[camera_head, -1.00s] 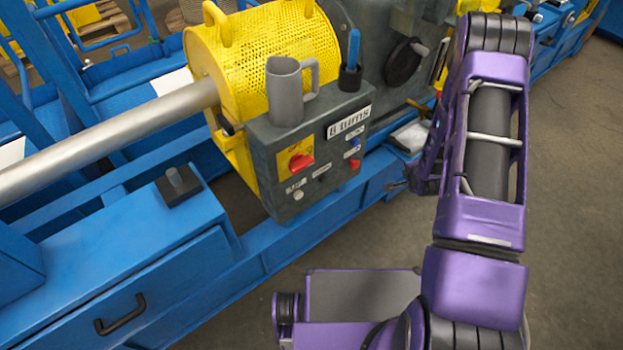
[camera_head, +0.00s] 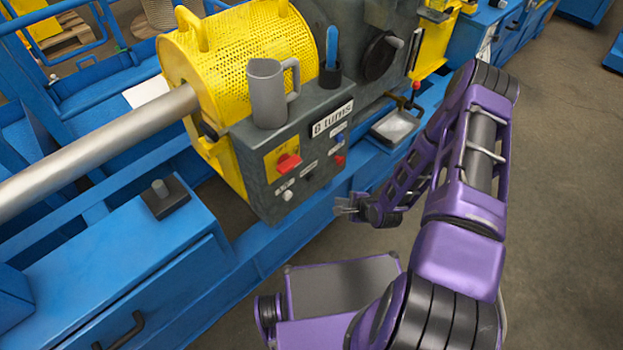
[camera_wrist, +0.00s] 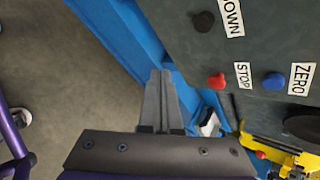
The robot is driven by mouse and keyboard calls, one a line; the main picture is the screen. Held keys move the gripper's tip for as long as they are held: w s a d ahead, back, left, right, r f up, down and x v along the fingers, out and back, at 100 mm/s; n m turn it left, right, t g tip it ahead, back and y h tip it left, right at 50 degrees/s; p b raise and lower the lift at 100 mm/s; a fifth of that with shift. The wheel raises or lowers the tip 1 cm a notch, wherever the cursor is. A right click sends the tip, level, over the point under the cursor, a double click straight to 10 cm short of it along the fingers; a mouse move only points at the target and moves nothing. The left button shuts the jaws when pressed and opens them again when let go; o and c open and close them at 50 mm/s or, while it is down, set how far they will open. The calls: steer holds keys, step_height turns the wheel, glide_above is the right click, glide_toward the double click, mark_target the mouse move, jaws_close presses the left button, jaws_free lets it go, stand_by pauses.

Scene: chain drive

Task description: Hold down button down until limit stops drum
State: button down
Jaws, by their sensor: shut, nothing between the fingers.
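The dark grey control box (camera_head: 262,165) stands in front of a yellow perforated cylinder (camera_head: 235,55); I cannot tell whether that is the drum or its cover. The black button labelled DOWN (camera_wrist: 203,21) is at the top of the wrist view. It also shows small on the box front in the head view (camera_head: 308,176). The red STOP button (camera_wrist: 217,81) and blue ZERO button (camera_wrist: 273,81) lie below it. My gripper (camera_head: 340,207) is shut and empty, in front of and below the box's right side. Its fingertips (camera_wrist: 160,72) are apart from all buttons.
A red switch on a yellow plate (camera_head: 275,164) and a white button (camera_head: 288,196) are on the box front. A grey mug (camera_head: 266,95) and a black holder (camera_head: 330,76) stand on its top. A blue machine frame (camera_head: 265,248) runs below. Open floor lies right.

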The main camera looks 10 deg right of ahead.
mark_target(312, 181)
steer(key=w+a+b, duration=0.1)
steer(key=w+a, duration=0.4)
steer(key=w, duration=0.2)
stand_by(0.3)
steer(key=shift+w+a, duration=0.1)
stand_by(1.8)
steer(key=shift+w+a+b, duration=0.2)
steer(key=shift+w+b, duration=0.1)
steer(key=shift+b, duration=0.2)
steer(key=shift+w+a, duration=0.35)
steer(key=shift+w, duration=0.1)
stand_by(4.1)
